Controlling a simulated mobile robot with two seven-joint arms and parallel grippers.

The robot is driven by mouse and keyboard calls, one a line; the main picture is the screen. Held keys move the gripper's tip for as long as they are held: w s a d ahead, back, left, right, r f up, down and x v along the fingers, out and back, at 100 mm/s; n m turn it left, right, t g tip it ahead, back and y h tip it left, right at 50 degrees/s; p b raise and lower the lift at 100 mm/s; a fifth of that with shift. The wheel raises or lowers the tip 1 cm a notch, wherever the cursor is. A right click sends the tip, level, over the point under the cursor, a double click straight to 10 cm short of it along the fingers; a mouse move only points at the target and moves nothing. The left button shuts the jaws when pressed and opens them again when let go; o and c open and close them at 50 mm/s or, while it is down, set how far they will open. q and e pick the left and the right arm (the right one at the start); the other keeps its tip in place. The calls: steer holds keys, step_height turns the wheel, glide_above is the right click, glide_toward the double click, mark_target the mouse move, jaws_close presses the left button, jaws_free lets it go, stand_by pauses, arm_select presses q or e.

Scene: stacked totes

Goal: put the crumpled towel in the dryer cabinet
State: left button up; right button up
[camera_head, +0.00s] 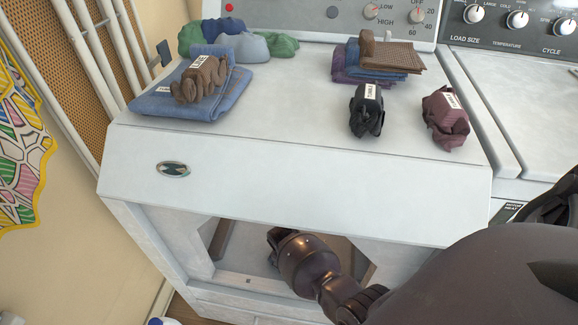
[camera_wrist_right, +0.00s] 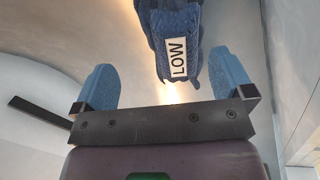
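A dark blue crumpled towel (camera_wrist_right: 178,45) with a white "LOW" label is inside the pale dryer drum in the right wrist view. My right gripper (camera_wrist_right: 168,90) is open, with its blue fingers apart on either side of the towel and a gap to each. The towel is ahead of the gripper's palm. In the head view my right arm reaches into the opening in the dryer cabinet's (camera_head: 290,172) front; its fingers cannot be made out there. My left gripper is not in view.
On the dryer top are a brown crumpled towel (camera_head: 203,78) on folded blue cloth (camera_head: 160,98), green and blue bundles (camera_head: 240,42), a folded stack (camera_head: 385,62), and black (camera_head: 366,112) and maroon (camera_head: 446,120) crumpled towels. The opening's edges surround my right arm.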

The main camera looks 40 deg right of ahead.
steer(key=shift+r, duration=0.25)
steer(key=r, duration=0.1)
steer(key=r+p, duration=0.1)
steer(key=r, duration=0.1)
steer(key=r+p, duration=0.1)
steer(key=shift+w+a+r, duration=0.15)
steer(key=shift+w+a, duration=0.05)
steer(key=shift+a, duration=0.05)
arm_select(q)
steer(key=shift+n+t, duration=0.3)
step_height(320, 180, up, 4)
steer(key=p, duration=0.4)
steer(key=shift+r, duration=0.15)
arm_select(e)
step_height(320, 180, up, 8)
steer(key=s+a, duration=0.1)
steer(key=shift+s+a, duration=0.15)
steer(key=shift+a, duration=0.2)
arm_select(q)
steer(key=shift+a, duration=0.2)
arm_select(e)
steer(key=shift+s, duration=0.1)
